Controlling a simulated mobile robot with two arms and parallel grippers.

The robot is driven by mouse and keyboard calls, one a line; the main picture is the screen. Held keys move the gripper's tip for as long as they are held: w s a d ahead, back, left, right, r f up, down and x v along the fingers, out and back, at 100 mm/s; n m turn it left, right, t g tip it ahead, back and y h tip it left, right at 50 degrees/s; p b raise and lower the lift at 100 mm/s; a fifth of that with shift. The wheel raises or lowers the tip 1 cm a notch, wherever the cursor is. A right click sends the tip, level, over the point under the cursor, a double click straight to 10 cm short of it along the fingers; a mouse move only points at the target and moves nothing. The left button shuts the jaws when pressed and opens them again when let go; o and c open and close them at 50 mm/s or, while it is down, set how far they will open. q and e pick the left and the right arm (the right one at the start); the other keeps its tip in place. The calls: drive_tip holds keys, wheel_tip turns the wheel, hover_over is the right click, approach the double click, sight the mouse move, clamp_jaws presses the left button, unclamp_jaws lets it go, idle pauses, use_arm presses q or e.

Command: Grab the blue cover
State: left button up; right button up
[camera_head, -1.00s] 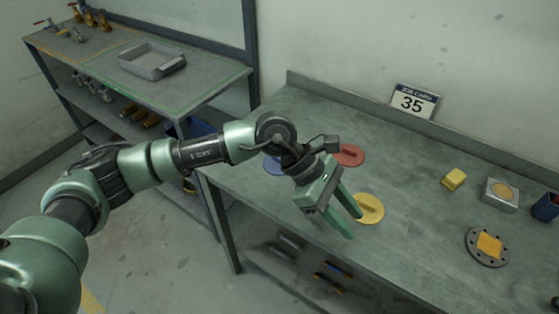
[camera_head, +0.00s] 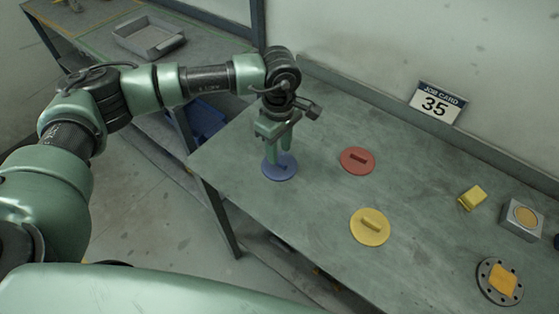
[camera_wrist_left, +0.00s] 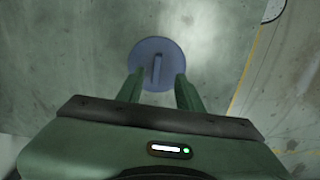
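The blue cover (camera_head: 281,172) is a flat disc with a raised handle bar, lying on the near left part of the workbench. In the left wrist view the blue cover (camera_wrist_left: 157,60) lies ahead of the fingers, its bar between their lines. My left gripper (camera_head: 279,158) points down over the cover, with its fingertips in front of part of it. In the left wrist view the left gripper (camera_wrist_left: 158,90) is open, one finger to each side, with nothing held. I cannot tell exactly how high the fingertips are above the cover. My right gripper is not in view.
A red cover (camera_head: 357,160) and a yellow cover (camera_head: 370,227) lie to the right on the workbench (camera_head: 310,205). Further right are a yellow block (camera_head: 472,198), a grey box (camera_head: 522,220) and a flange (camera_head: 500,281). A job card (camera_head: 437,102) stands behind.

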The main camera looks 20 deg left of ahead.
sight(279, 161)
use_arm(q)
drive_tip(key=f, duration=0.2)
drive_tip(key=f+p, duration=0.1)
drive_tip(key=f, duration=0.1)
drive_tip(key=shift+w+f+p, duration=0.1)
drive_tip(key=shift+w+p, duration=0.2)
drive_tip(key=shift+w, duration=0.1)
drive_tip(key=shift+f, duration=0.2)
drive_tip(key=shift+s, duration=0.15)
clamp_jaws()
